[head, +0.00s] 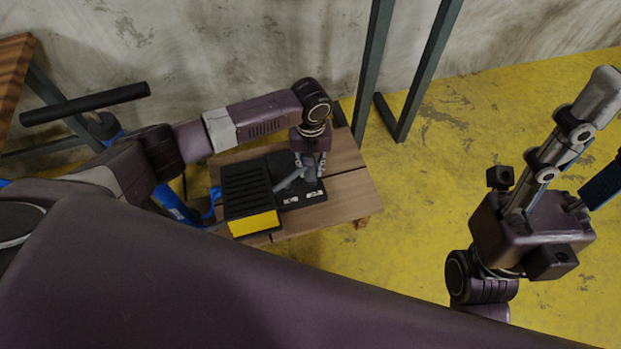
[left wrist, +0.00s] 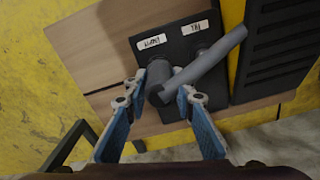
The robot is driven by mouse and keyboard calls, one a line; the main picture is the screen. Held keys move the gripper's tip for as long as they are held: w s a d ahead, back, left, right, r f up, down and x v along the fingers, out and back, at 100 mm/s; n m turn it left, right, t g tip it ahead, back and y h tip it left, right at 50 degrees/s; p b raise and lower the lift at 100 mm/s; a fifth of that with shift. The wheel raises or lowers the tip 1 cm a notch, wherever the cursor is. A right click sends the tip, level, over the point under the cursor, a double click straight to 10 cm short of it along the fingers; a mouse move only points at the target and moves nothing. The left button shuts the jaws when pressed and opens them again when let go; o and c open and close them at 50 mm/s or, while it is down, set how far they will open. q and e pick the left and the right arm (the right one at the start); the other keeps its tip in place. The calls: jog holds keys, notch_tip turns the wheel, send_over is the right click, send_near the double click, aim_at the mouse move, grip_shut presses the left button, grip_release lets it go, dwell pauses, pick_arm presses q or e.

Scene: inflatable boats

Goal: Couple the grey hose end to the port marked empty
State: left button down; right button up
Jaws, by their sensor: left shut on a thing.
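The grey hose end (left wrist: 205,68) is a grey tube held between the fingertips of my left gripper (left wrist: 162,92) in the left wrist view. It slants up to the right across the dark port panel (left wrist: 172,58), partly covering the side marked FILL. A thick grey stub shows between the fingers below the EMPTY label (left wrist: 151,42); I cannot tell whether it is the port or part of the hose end, or whether they are joined. The head view shows the grey tube (head: 289,181) below my left gripper (head: 312,167). My right gripper (head: 608,135) looks open and empty, partly out of frame.
The black ribbed box (head: 246,188) with a yellow front stands beside the panel. Both rest on a low wooden table (head: 348,190). Dark metal posts (head: 375,75) rise behind it. The yellow floor (head: 470,120) right of the table is clear.

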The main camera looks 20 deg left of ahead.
pick_arm(q)
jog(key=shift+f, duration=0.1)
jog(key=c, duration=1.5)
grip_release()
jog(key=shift+c, duration=0.2)
